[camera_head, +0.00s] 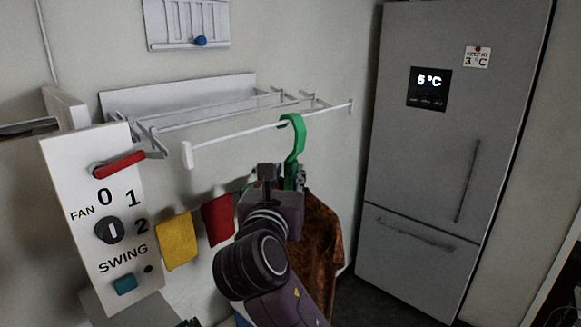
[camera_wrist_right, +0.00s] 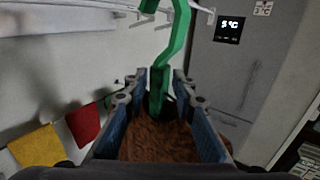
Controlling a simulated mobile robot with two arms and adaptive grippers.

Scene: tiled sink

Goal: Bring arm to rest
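My right arm comes up from the bottom in the head view, and its gripper (camera_head: 282,178) is beside the neck of a green hanger (camera_head: 292,140). The hanger's hook is at the front rod of a white wall rack (camera_head: 225,138). A brown garment (camera_head: 322,235) hangs from it, partly hidden by my arm. In the right wrist view the gripper (camera_wrist_right: 158,90) has its fingers spread, with the green hanger (camera_wrist_right: 178,40) between them and a gap at each side. The garment (camera_wrist_right: 160,138) shows below. My left gripper is not in view.
A fan control panel (camera_head: 85,180) with a red handle stands at left. Yellow (camera_head: 177,240) and red (camera_head: 218,218) cloths hang beside it. A grey fridge (camera_head: 425,160) stands at right. Between rack and fridge is bare wall.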

